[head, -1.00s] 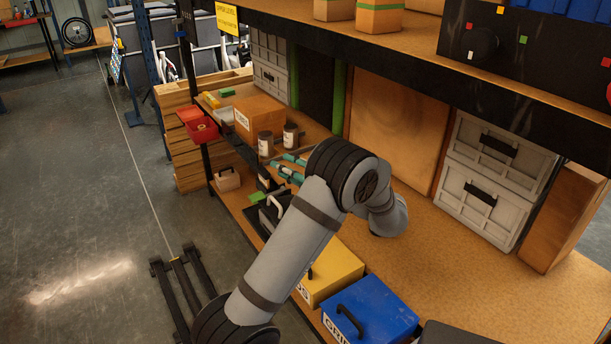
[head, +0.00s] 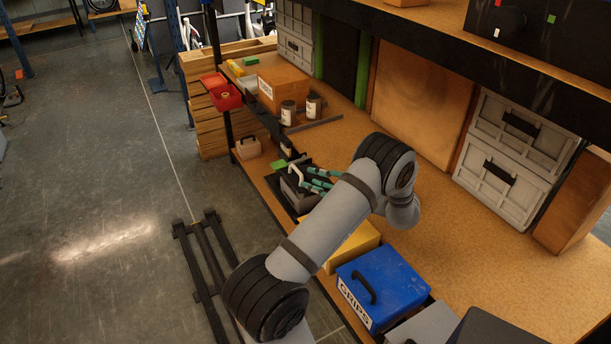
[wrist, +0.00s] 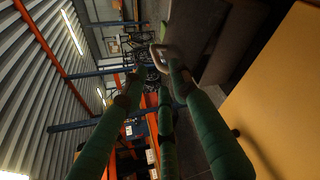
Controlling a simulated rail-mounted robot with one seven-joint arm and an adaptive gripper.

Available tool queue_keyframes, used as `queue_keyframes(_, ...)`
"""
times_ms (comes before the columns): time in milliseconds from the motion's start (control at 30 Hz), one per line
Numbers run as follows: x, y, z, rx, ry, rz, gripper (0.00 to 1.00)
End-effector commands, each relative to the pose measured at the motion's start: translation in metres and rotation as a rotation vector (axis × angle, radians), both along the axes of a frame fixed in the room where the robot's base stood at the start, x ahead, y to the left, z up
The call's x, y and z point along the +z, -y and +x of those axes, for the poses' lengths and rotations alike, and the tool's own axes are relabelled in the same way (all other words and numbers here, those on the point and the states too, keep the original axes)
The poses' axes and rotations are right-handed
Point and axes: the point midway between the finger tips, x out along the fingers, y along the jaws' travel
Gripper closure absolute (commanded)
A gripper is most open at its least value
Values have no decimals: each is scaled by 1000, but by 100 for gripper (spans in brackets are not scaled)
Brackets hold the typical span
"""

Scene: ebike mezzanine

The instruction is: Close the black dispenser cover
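In the head view a dark box (head: 293,195) with a pale bent handle stands in a black tray along the bench's front edge. I take it for the black dispenser; whether its cover is up or down is unclear. My gripper (head: 316,182), with several teal-green fingers, is just right of the handle.
A yellow box (head: 352,246) and a blue GRIPS box (head: 385,285) with a black handle stand nearer along the front edge. The bench top (head: 460,235) at right is clear.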

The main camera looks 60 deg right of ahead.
Motion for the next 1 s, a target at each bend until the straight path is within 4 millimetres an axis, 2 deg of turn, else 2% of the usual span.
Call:
queue_keyframes(100,-4,2,20,3,0,0,72)
queue_keyframes(300,-10,6,37,0,0,-1,72)
queue_keyframes(633,-11,6,40,0,0,-1,72)
queue_keyframes(1000,-11,7,40,-1,0,-2,94)
